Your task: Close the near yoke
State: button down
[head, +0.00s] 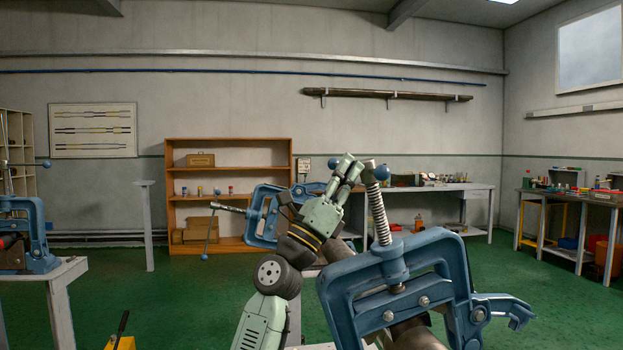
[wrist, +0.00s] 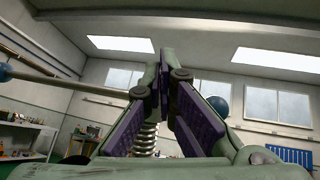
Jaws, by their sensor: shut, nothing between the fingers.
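The near yoke (head: 345,300) is a blue cast frame at the lower right of the head view. Its screw (head: 378,215) has a coil around it and stands nearly upright, leaning a little left. A cross handle with a blue ball (head: 381,172) at one end sits at the screw's top. My gripper (head: 352,166) points up beside the screw's top, with its fingers shut and empty. In the wrist view, the purple-padded fingers (wrist: 164,68) converge in front of the coil (wrist: 146,138). I cannot tell if they touch the handle. A blue hooked part (head: 510,310) sticks out right of the frame.
A second blue vise (head: 262,215) stands farther back, its screw lying level to the left. Another vise (head: 35,235) sits on a bench at left. A pipe (head: 415,336) lies under the near yoke. Green floor is open at the right.

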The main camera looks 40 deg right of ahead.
jog(key=s+d+m+g+y, duration=0.1)
jog(key=s+d, duration=0.7)
jog(key=d, duration=0.4)
jog(key=shift+s+f+m+y+p, duration=0.25)
jog(key=shift+f+m+y+p, duration=0.05)
jog(key=shift+f+p, duration=0.15)
jog(key=shift+d, duration=0.15)
jog(key=shift+w, duration=0.1)
jog(key=w+a+b, duration=0.1)
jog(key=w+a, duration=0.1)
jog(key=a, duration=0.5)
jog(key=w+a+b, duration=0.2)
jog(key=w+a, duration=0.1)
jog(key=a, duration=0.4)
jog(key=shift+r, duration=0.2)
